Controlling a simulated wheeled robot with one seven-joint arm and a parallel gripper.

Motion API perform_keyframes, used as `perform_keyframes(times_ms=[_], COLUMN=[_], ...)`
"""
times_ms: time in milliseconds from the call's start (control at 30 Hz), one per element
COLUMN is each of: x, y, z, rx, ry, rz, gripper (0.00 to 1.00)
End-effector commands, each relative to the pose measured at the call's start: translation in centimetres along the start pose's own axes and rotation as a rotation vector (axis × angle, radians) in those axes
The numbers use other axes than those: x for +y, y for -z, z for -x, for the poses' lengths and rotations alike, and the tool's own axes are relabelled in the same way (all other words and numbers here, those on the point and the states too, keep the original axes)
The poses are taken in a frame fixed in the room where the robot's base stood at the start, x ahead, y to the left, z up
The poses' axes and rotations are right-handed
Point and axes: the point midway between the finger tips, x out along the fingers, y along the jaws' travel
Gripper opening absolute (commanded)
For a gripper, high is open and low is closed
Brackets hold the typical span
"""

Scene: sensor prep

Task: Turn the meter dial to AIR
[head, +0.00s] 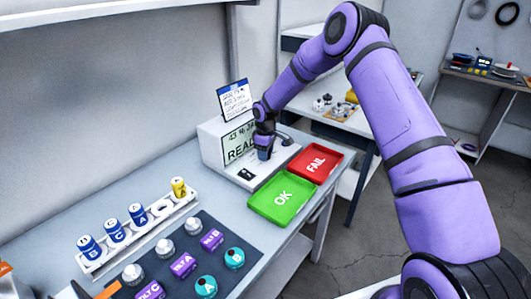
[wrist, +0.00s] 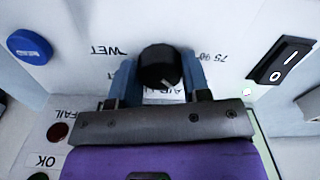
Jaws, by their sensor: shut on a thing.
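The meter (head: 213,148) is a white box at the back of the bench, with a lit display (head: 238,143) on its front. My gripper (head: 265,148) is over the meter's front panel. In the wrist view the dial (wrist: 160,66) is a round black knob. The blue fingers of my gripper (wrist: 160,84) are on its left and right sides, shut on it. Labels around it read WET and 75 90, upside down; one reading AIR is partly hidden below the knob. I cannot tell where the dial's pointer is. In the head view the dial is hidden by my gripper.
A blue READ button (wrist: 30,47), a black rocker switch (wrist: 284,60) and a dark red FAIL lamp (wrist: 57,132) are near the dial. A green OK tray (head: 262,207) and red FAIL tray (head: 304,178) lie in front. A bottle rack (head: 150,236) and dark mat (head: 222,262) are nearer.

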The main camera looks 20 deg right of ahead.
Motion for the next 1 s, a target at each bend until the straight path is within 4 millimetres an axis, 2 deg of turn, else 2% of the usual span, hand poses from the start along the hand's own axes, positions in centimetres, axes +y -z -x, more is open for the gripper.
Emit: perform_keyframes(times_ms=[300,500,1000], x=[0.08,0.07,0.04], y=[0.04,0.05,0.04], z=[0.1,0.08,0.05], rx=[0.001,0.001,0.001], ry=[-0.003,-0.003,-0.001], rz=[-0.265,-0.383,-0.485], gripper=[0.2,0.2,0.2])
